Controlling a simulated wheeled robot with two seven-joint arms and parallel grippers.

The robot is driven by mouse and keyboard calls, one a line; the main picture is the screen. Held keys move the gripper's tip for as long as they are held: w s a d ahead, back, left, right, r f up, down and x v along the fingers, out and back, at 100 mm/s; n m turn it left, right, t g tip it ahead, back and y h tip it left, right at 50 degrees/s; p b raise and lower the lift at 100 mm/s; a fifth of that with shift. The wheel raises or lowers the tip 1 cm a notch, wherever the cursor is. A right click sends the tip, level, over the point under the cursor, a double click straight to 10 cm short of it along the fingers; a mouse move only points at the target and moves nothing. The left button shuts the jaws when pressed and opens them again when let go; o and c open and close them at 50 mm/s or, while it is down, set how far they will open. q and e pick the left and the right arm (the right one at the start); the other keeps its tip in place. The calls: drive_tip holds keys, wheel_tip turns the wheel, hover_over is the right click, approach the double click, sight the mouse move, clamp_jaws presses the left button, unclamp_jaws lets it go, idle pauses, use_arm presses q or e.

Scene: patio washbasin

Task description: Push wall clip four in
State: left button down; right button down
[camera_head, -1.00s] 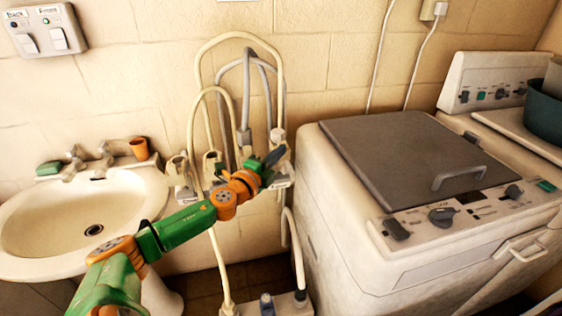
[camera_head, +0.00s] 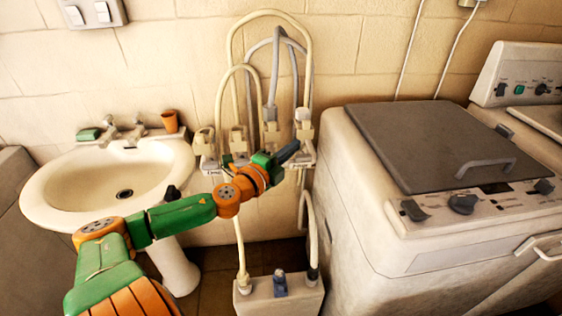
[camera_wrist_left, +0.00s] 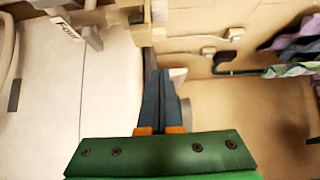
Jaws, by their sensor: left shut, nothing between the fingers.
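A row of wall clips holds hoses on the wall between the basin and the washing machine. The rightmost clip (camera_head: 303,129), cream coloured, holds the right leg of the tall cream hose; counting from the left, I take it as clip four. My left gripper (camera_head: 292,148) is shut and empty, its dark fingertips just in front of the row, close to this clip's lower left. In the left wrist view, the shut fingers (camera_wrist_left: 158,78) point up towards a pale wall fitting. A label (camera_wrist_left: 67,29) reading "Four" shows at upper left. I cannot tell whether the fingers touch the clip. My right gripper is out of view.
The washing machine (camera_head: 385,235) stands close to the right of the clips. The basin (camera_head: 70,212) stands to the left. A box (camera_head: 300,300) with hose ends sits low below the clips. Cream and grey hoses (camera_head: 310,60) arch above the row.

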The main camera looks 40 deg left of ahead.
use_arm(q)
drive_tip(key=s, duration=0.3)
drive_tip(key=s+d, duration=0.1)
drive_tip(key=shift+s+r, duration=0.25)
drive_tip(key=shift+s, duration=0.15)
